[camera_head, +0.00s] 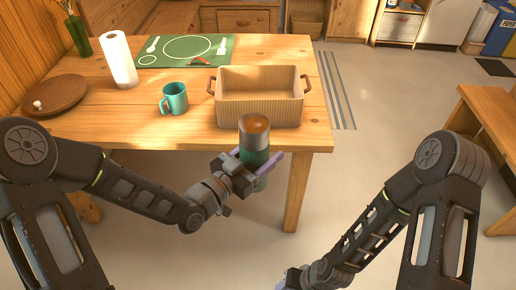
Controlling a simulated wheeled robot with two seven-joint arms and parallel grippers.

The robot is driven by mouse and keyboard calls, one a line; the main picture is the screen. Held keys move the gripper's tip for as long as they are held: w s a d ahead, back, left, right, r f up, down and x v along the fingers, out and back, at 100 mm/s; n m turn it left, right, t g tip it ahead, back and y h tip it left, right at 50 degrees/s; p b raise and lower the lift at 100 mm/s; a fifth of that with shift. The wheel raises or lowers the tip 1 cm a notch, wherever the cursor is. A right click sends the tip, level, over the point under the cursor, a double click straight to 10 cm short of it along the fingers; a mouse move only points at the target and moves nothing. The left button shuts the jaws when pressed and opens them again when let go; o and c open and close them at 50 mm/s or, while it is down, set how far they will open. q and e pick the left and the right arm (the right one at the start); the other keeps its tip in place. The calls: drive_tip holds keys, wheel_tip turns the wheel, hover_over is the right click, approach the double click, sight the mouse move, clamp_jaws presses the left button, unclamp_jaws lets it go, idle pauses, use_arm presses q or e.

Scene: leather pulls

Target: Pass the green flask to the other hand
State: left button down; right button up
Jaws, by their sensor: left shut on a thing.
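The green flask (256,148) has an orange-brown top and stands roughly upright in the air, just off the table's front edge. My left gripper (252,167) is shut on the flask around its lower middle; its fingers hide part of the body. My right gripper (287,284) is low at the bottom edge of the picture, well below and apart from the flask. Only part of it shows, so its jaws cannot be read.
A ribbed basket (260,113) with leather handles stands on the wooden table (140,130) behind the flask. A teal mug (174,98), paper roll (118,60), round wooden board (55,94) and green mat (186,50) are also there. A bench (492,110) stands right; floor between is clear.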

use_arm(q)
drive_tip(key=d+f, duration=0.4)
drive_tip(key=d, duration=0.2)
idle(0.3)
wheel_tip(320, 180, up, 15)
hover_over(262, 162)
drive_tip(key=w+a, duration=0.5)
drive_tip(key=a, duration=0.1)
drive_tip(key=shift+d, duration=0.2)
drive_tip(key=d+f+m+g+h, duration=0.1)
drive_tip(key=f+g, duration=0.1)
drive_tip(key=f, duration=0.3)
drive_tip(key=d+f+m+g+h, duration=0.1)
drive_tip(key=d+f+m+h, duration=0.1)
drive_tip(key=f, duration=0.3)
drive_tip(key=d+f+m+g+h, duration=0.1)
drive_tip(key=d+f+g, duration=0.1)
drive_tip(key=f, duration=0.3)
drive_tip(key=shift+d+f+m+g, duration=0.1)
drive_tip(key=shift+d+m+g, duration=0.1)
drive_tip(key=shift+m+g, duration=0.1)
